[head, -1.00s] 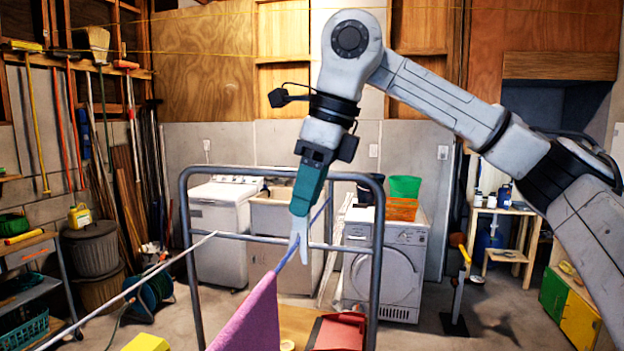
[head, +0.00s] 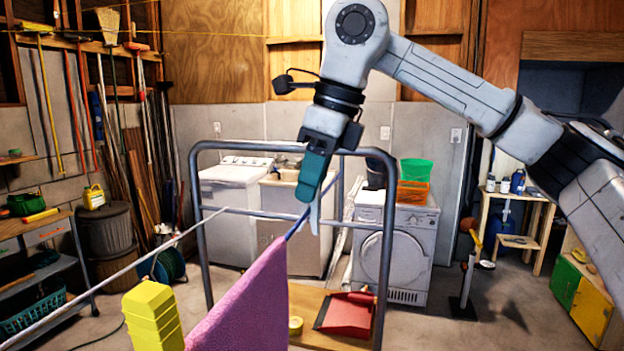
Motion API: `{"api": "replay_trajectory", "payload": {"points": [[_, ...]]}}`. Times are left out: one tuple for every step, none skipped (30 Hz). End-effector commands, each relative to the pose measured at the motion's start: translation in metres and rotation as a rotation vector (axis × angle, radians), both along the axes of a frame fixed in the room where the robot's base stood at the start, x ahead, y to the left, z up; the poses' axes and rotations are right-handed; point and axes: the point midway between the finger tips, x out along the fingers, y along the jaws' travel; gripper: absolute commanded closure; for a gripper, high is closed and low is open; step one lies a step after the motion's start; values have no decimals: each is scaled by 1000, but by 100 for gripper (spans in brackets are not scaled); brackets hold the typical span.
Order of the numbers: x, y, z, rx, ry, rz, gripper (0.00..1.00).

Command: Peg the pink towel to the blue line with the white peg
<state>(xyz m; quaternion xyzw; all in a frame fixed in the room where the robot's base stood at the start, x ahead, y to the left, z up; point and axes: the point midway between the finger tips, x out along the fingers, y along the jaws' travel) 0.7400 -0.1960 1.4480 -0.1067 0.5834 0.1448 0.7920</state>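The pink towel (head: 250,305) hangs over the blue line (head: 297,227) at the lower middle of the head view. The blue line slopes up to the right towards the metal frame. My teal gripper (head: 314,192) points down from above, just right of the towel's upper corner. It is shut on the white peg (head: 315,219), which sticks out below the fingers at the blue line. The peg appears apart from the towel's edge. I cannot tell whether its legs straddle the line.
A grey metal frame (head: 198,240) stands around the line's far end. A pale line (head: 130,267) runs at the left. Yellow stacked boxes (head: 152,315) stand beside the towel. A red dustpan (head: 345,315) and a tape roll (head: 295,325) lie on the wooden board (head: 310,300) below.

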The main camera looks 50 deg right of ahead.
Motion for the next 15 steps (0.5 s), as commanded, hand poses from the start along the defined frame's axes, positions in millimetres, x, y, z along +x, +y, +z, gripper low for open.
{"api": "replay_trajectory", "payload": {"points": [[0,0,0,0,0,0,86],[0,0,0,0,0,0,89],[0,0,0,0,0,0,93],[0,0,0,0,0,0,96],[0,0,0,0,0,0,99],[0,0,0,0,0,0,100],[0,0,0,0,0,0,100],[0,0,0,0,0,0,100],[0,0,0,0,0,0,100],[0,0,0,0,0,0,100],[0,0,1,0,0,0,100],[0,0,1,0,0,0,100],[0,0,2,0,0,0,100],[0,0,3,0,0,0,100],[0,0,5,0,0,0,100]]}}
